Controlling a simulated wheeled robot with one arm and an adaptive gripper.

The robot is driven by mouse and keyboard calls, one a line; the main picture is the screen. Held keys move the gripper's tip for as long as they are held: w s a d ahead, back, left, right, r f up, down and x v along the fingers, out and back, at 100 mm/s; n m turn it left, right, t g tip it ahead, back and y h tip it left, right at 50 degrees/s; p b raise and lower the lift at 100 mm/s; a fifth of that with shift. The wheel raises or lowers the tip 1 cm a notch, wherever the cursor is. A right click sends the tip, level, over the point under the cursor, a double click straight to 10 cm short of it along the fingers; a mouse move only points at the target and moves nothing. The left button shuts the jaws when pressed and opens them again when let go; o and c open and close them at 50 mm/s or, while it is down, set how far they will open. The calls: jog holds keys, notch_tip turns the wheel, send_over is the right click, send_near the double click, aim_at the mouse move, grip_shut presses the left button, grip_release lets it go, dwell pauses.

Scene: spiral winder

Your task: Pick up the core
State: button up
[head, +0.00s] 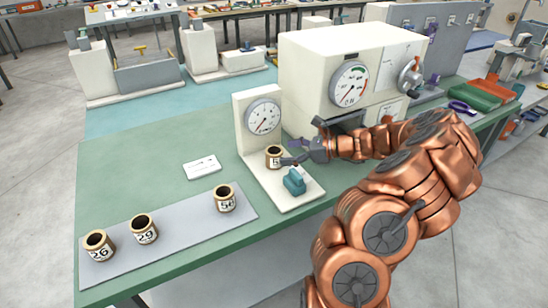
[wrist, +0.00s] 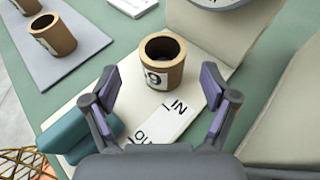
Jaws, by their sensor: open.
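A brown cylindrical core (head: 273,157) with a dark open top and a partly visible number label stands upright on the white base of the dial gauge (head: 262,118). In the wrist view the core (wrist: 163,62) stands just ahead of my gripper, roughly centred between the fingers. My gripper (wrist: 161,86) is open and empty, with one finger on either side. In the head view my gripper (head: 302,147) is close to the right of the core. I cannot tell whether a finger touches it.
Cores labelled 26 (head: 99,247), 29 (head: 143,230) and 56 (head: 225,200) stand on a grey mat (head: 180,238). A teal block (head: 294,182) sits on the gauge base near the core. A white machine (head: 310,80) stands behind. A white card (head: 202,167) lies on the green table.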

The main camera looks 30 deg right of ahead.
aim_at(268, 151)
jog(key=w+a, duration=0.1)
jog(key=w+a+p, duration=0.1)
jog(key=w, duration=0.1)
jog(key=shift+w+a+f, duration=0.2)
jog(key=shift+a, duration=0.1)
jog(key=shift+w+a+f, duration=0.2)
jog(key=shift+w, duration=0.1)
jog(key=c, duration=1.2)
